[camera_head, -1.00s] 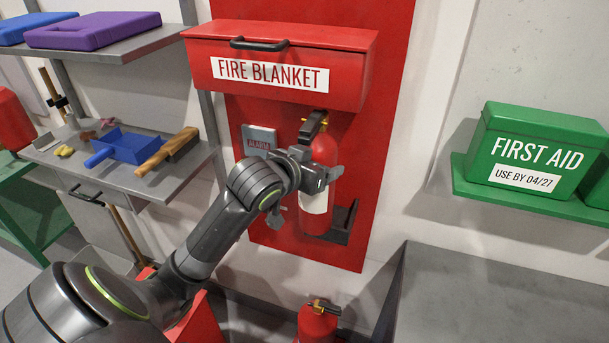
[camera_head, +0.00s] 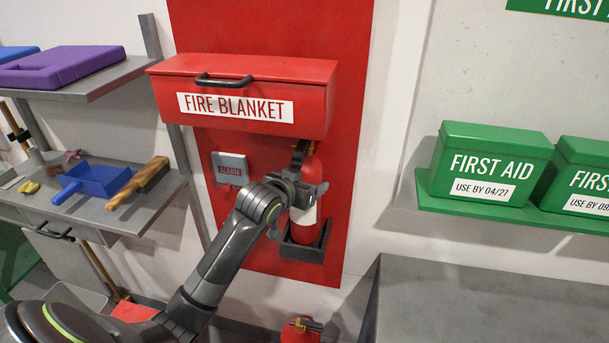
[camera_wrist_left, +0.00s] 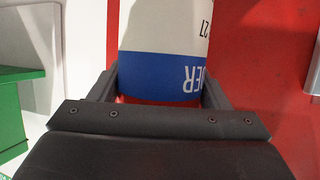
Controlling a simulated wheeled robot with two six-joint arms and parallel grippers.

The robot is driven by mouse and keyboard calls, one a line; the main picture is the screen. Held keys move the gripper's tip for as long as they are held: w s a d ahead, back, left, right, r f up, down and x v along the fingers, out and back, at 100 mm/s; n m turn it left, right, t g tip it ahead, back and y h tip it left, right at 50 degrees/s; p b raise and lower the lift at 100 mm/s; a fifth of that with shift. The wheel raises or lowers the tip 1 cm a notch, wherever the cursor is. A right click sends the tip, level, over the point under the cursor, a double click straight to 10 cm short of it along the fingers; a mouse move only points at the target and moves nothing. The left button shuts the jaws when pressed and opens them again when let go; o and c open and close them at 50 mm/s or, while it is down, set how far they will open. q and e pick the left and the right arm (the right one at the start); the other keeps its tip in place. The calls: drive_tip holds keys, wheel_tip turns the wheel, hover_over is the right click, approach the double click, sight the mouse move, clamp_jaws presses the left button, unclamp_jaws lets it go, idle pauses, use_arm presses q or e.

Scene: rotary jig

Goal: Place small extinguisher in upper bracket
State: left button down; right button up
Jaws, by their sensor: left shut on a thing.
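The small red extinguisher (camera_head: 306,228) with a white label stands upright against the red panel, under the fire blanket box. Its base appears inside the dark upper bracket (camera_head: 302,254), whose front rim passes in front of it. My left gripper (camera_head: 302,195) is shut around the extinguisher's body at mid-height. In the left wrist view, the extinguisher's white and blue label (camera_wrist_left: 162,72) shows upside down between the gripper's dark fingers (camera_wrist_left: 158,95). The extinguisher's underside is hidden, so I cannot tell whether it touches the bracket floor. My right gripper is not in view.
The red fire blanket box (camera_head: 250,95) juts out just above the extinguisher. The alarm plate (camera_head: 230,168) is to its left. Another red extinguisher (camera_head: 300,335) shows below. A tool shelf (camera_head: 150,215) is at left; green first aid boxes (camera_head: 490,165) and a grey surface (camera_head: 480,300) are at right.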

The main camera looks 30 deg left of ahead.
use_arm(q)
drive_tip(key=shift+f+p, duration=0.3)
drive_tip(key=shift+f, duration=1.15)
drive_tip(key=c, duration=0.6)
unclamp_jaws()
drive_tip(key=shift+f, duration=0.4)
drive_tip(key=o, duration=0.4)
drive_tip(key=shift+s+r, duration=0.1)
drive_tip(key=shift+s, duration=0.05)
drive_tip(key=shift+r, duration=0.1)
drive_tip(key=b+v, duration=0.1)
drive_tip(key=v, duration=1.1)
drive_tip(key=shift+b, duration=0.3)
